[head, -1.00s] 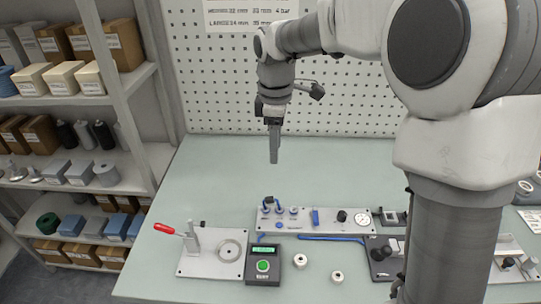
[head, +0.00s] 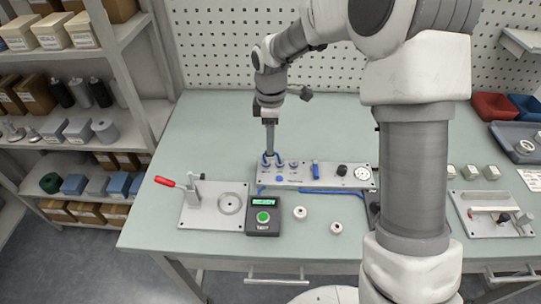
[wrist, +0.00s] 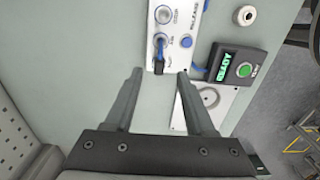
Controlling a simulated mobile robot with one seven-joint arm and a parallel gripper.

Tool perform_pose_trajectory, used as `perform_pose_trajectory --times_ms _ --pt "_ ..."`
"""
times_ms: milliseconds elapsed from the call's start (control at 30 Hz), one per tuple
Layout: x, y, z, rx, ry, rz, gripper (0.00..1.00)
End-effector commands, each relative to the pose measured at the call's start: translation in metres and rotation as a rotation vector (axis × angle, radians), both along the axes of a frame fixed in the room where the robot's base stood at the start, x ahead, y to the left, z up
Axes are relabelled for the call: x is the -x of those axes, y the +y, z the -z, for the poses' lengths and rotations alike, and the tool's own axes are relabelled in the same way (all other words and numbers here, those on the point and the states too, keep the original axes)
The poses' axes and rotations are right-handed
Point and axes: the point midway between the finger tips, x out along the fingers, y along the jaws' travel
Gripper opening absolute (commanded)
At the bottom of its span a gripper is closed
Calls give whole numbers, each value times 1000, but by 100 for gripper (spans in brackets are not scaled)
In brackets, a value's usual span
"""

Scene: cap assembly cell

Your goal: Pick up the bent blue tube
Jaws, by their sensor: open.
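The bent blue tube (head: 266,161) stands at the left end of the grey panel (head: 300,184), by its round ports. In the wrist view a blue part of the tube (wrist: 159,43) shows at a port, with a dark piece (wrist: 158,66) below it. My gripper (head: 270,148) points down just above the tube in the head view. In the wrist view its two fingers (wrist: 160,74) are apart, with the dark piece between and a little beyond the tips. I see nothing held. The fingers partly hide the tube in the head view.
A tester with a green button (head: 263,217) stands in front of the panel. A plate with a red-handled clamp (head: 166,181) lies to its left. Two small white round parts (head: 300,212) lie to its right. The back left of the table (head: 205,125) is clear.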

Motion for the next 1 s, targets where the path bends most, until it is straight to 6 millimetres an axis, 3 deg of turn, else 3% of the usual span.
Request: perform_pose_trajectory --times_ms 333,633,933,1000 --pt "-1 -2 47 2 3 -1 55" --pt "-1 -2 51 1 0 0 55" --pt "-1 -2 51 1 1 0 1" --pt "-1 -2 51 1 1 0 0"
